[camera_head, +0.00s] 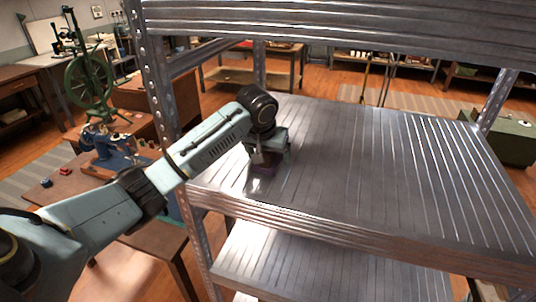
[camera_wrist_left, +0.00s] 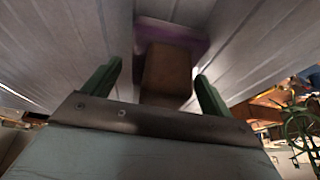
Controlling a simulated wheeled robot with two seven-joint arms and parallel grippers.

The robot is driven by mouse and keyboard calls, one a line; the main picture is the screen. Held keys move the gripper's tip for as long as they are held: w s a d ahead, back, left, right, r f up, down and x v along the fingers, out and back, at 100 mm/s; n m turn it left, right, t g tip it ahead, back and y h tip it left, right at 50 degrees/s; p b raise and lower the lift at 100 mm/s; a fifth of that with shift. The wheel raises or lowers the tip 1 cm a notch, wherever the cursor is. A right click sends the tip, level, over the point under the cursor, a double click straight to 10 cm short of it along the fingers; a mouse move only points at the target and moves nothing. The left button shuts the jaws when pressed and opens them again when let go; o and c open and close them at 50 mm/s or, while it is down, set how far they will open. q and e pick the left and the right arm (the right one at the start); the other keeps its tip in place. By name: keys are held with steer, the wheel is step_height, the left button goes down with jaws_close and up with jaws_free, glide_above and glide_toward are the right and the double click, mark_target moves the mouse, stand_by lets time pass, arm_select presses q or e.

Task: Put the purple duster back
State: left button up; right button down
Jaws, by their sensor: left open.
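The purple duster (camera_wrist_left: 167,72) shows in the left wrist view as a brown block with a purple part at its far end. It stands on the grey metal shelf (camera_head: 390,180), close to the shelf's left front area. In the head view only a dark purple bit of the duster (camera_head: 262,169) shows below my gripper, which hides the rest. My left gripper (camera_head: 266,158) points down over it. In the left wrist view its green fingers (camera_wrist_left: 155,88) are open, one on each side of the brown block, with gaps visible. My right gripper is not in view.
The shelf board around the duster is bare, with wide free room to the right. A perforated post (camera_head: 158,85) stands close to my left arm. An upper shelf (camera_head: 340,22) hangs above and a lower shelf (camera_head: 320,265) lies below. A spinning wheel (camera_head: 90,82) stands at left.

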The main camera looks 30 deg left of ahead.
arm_select(q)
steer(key=b+v, duration=0.1)
steer(key=v, duration=0.6)
steer(key=shift+s+r, duration=0.1)
steer(key=shift+r, duration=0.15)
steer(key=shift+f, duration=0.1)
